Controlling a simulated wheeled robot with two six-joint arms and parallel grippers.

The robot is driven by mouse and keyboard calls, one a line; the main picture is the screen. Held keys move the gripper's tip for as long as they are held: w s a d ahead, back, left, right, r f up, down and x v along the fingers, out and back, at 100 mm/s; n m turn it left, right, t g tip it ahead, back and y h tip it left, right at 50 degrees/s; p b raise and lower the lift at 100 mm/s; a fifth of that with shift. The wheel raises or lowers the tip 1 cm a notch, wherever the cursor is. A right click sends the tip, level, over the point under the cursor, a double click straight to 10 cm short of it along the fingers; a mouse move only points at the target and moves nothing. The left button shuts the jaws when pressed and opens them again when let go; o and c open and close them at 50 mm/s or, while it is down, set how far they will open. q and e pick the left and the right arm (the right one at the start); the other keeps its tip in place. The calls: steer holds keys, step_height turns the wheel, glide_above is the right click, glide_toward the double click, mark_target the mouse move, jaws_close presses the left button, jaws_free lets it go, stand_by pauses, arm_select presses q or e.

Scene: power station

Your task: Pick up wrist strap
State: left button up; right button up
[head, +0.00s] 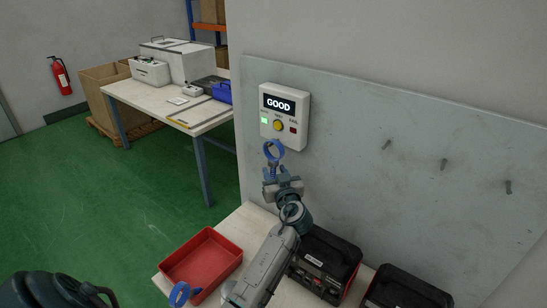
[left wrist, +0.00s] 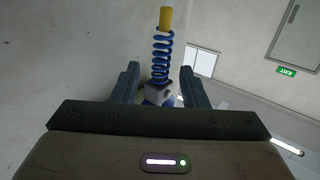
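My left gripper (head: 283,182) is raised in front of the wall, just below the white tester box. A blue wrist strap (head: 273,150) stands up from it, its loop in front of the tester's lower edge. In the left wrist view, the strap's blue coil (left wrist: 160,58), with a yellow end above and a white block below, rises between the fingers (left wrist: 160,90). Another blue loop (head: 180,293) lies at the near edge of the red tray, partly cut off by the frame. My right gripper is not in view.
The tester (head: 283,117) reads GOOD, with a green light and a yellow button. The red tray (head: 203,257) and black cases (head: 325,262) share the near table with my arm. A second table (head: 170,95) stands at the back left.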

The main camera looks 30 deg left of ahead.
arm_select(q)
steer(key=shift+w+a+r, duration=0.2)
steer(key=shift+w+a, duration=0.3)
steer(key=shift+a, duration=0.05)
steer(key=shift+w+a+f+p, duration=0.25)
steer(key=shift+w+a+p, duration=0.05)
steer(key=shift+a, duration=0.05)
steer(key=shift+d, duration=0.1)
jaws_close()
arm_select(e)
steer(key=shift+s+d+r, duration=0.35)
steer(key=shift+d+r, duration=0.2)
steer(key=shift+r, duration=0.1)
arm_select(q)
steer(key=shift+r, duration=0.1)
